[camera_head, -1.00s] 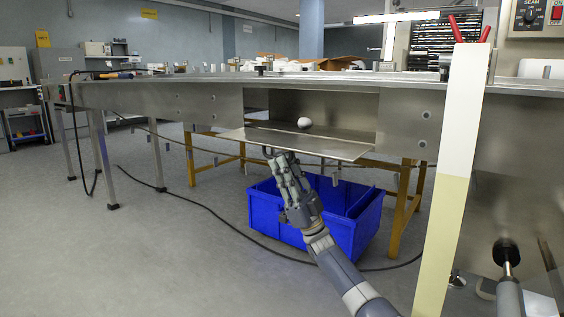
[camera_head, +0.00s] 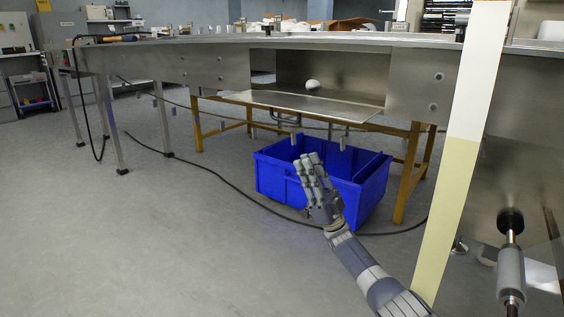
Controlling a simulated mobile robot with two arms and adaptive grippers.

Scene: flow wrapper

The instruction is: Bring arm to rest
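My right arm comes in from the bottom right. Its gripper (camera_head: 309,162) is in front of the blue crate, below the steel flap (camera_head: 310,106) of the machine and apart from it. Its fingers point up and away, and no object shows between them. Their angle hides whether they are open or shut. My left gripper is out of view.
A small white rounded object (camera_head: 313,86) sits in the opening above the flap. The blue crate (camera_head: 345,198) stands on the floor under the machine (camera_head: 205,68). A white and cream post (camera_head: 463,150) rises at right. The floor at left is mostly clear, with a black cable.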

